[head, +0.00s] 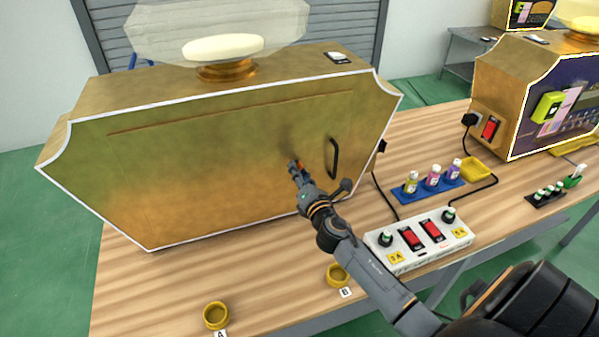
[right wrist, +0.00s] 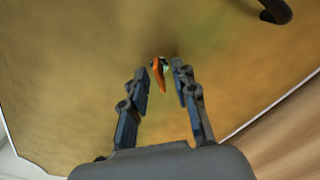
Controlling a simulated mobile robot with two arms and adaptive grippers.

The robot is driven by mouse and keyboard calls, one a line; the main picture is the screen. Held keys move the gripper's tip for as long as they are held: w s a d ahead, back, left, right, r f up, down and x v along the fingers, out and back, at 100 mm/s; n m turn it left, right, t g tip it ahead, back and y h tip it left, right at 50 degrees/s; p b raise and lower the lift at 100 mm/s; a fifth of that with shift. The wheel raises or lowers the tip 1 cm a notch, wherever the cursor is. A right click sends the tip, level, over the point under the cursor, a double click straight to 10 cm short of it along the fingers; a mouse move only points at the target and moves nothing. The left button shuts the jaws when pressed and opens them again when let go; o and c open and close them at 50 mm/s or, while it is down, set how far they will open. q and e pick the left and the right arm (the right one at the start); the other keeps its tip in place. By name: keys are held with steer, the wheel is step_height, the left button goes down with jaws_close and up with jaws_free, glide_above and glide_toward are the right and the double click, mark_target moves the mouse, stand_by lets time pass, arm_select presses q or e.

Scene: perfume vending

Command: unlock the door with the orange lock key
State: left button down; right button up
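The gold machine's large front door (head: 215,165) faces me in the head view, looking closed, and fills most of the right wrist view (right wrist: 75,60). The orange lock key (right wrist: 159,75) sits at the door's surface, apparently in the lock. It shows as a small orange bit in the head view (head: 298,164). My right gripper (right wrist: 160,77) has a fingertip on either side of the key, with gaps visible, so it looks open around it. In the head view my right gripper (head: 299,169) reaches the door left of its black handle (head: 333,158). My left gripper is out of view.
A white power strip (head: 418,242) with red switches stands right of my right arm. Bottles stand on a blue tray (head: 428,190). Another gold machine (head: 525,85) stands right.

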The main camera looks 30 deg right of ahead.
jaws_close()
steer(key=shift+m, duration=0.3)
steer(key=m, duration=0.8)
steer(key=shift+b, duration=0.4)
steer(key=shift+m, duration=0.5)
jaws_free()
